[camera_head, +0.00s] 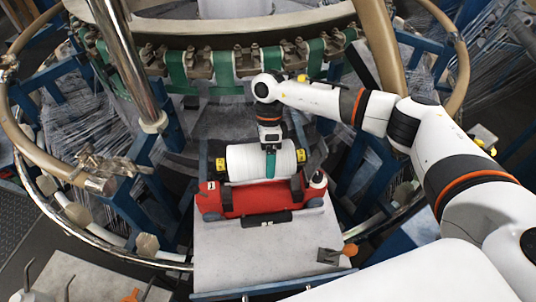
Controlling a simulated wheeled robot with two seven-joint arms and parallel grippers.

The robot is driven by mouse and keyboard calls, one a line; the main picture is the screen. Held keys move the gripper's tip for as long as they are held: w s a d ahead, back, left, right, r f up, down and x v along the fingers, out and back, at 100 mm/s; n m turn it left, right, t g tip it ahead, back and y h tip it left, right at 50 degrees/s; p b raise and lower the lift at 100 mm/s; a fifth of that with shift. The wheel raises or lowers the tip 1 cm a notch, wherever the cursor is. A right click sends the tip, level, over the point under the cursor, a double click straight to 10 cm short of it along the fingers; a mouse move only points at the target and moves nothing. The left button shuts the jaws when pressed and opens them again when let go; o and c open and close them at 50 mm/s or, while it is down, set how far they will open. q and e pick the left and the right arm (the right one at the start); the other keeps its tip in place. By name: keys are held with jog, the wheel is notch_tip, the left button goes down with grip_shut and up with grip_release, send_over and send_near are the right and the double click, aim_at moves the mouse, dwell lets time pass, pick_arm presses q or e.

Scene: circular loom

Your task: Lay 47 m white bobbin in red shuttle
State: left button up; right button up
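The white bobbin (245,161) lies crosswise just above and behind the red shuttle's front body in the head view. The red shuttle (250,200) rests on a light grey board. My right gripper (271,160) points down at the middle of the bobbin, with a teal finger against its front side. The far finger is hidden, so I cannot tell how firmly the bobbin is gripped. I also cannot tell whether the bobbin is seated in the shuttle or held over it. My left gripper is not in view.
The grey board (240,262) is mostly clear in front of the shuttle. A small dark clip with an orange knob (347,250) lies at its right. The loom's metal ring (110,247) curves around the left. Blue frames and loom posts crowd both sides.

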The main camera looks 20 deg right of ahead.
jog(key=b, duration=0.4)
send_over(268, 198)
notch_tip(268, 198, down, 7)
jog(key=shift+w+r+p, duration=0.25)
jog(key=shift+w+p, duration=0.05)
jog(key=shift+w, duration=0.05)
jog(key=shift+f, duration=0.15)
jog(key=shift+f+b, duration=2.9)
jog(key=shift+b, duration=0.05)
jog(key=shift+b+x, duration=0.85)
jog(key=shift+b, duration=0.1)
jog(key=shift+s+f, duration=0.1)
jog(key=shift+f, duration=0.35)
jog(key=shift+f+b, duration=0.1)
jog(key=shift+b, duration=0.45)
